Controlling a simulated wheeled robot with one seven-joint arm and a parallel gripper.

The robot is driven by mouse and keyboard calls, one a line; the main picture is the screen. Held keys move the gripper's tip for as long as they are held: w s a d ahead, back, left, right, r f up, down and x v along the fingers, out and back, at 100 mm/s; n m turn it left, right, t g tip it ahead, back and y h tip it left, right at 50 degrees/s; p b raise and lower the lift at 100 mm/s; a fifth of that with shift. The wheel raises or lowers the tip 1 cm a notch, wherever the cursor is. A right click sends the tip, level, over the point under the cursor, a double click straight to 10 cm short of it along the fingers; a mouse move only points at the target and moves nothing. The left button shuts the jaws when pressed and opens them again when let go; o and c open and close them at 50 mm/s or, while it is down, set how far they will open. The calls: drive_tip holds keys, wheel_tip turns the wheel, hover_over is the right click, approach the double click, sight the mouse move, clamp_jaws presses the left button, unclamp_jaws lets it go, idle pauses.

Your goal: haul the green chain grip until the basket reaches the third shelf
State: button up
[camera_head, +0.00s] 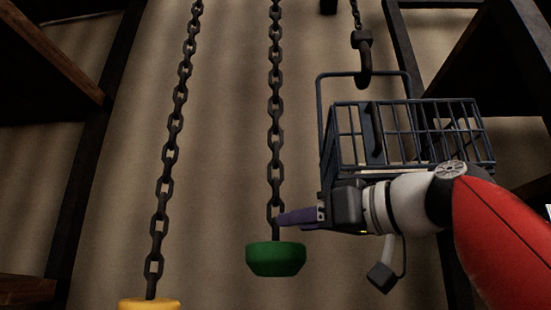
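The green chain grip (276,260) hangs at the lower end of a dark chain (275,110) in the middle of the view. My gripper (284,220) reaches in from the right, its purple fingers at the chain just above the green grip. I cannot tell whether the fingers are around the chain or only in front of or beside it. The dark wire basket (405,115) hangs from a hook (363,60) at the upper right. My gripper and arm hide part of its lower front.
A yellow grip (149,304) hangs on another chain (170,150) to the left, cut off by the bottom edge. Dark wooden shelving stands at the left (60,50) and at the right (505,60). A corrugated wall is behind. Open space lies between the two chains.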

drive_tip(key=v, duration=0.7)
drive_tip(key=shift+s+d, duration=0.1)
drive_tip(key=shift+d, duration=0.05)
idle(0.5)
drive_tip(key=d+f+m+g+h, duration=0.15)
drive_tip(key=f+m+h, duration=0.3)
drive_tip(key=f, duration=0.95)
drive_tip(key=d+f+m+h, duration=0.2)
drive_tip(key=f+m+h, duration=0.25)
drive_tip(key=f, duration=0.95)
drive_tip(key=s+d+f+g+h, duration=0.1)
drive_tip(key=s+f, duration=0.2)
drive_tip(key=f, duration=0.6)
drive_tip(key=s+d+f+m+g+h, duration=0.1)
drive_tip(key=s+f, duration=0.3)
drive_tip(key=f, duration=0.5)
drive_tip(key=s+d+f+g+h, duration=0.2)
drive_tip(key=s+f+h, duration=0.1)
drive_tip(key=f, duration=0.7)
drive_tip(key=shift+s, duration=0.15)
drive_tip(key=shift+m, duration=0.3)
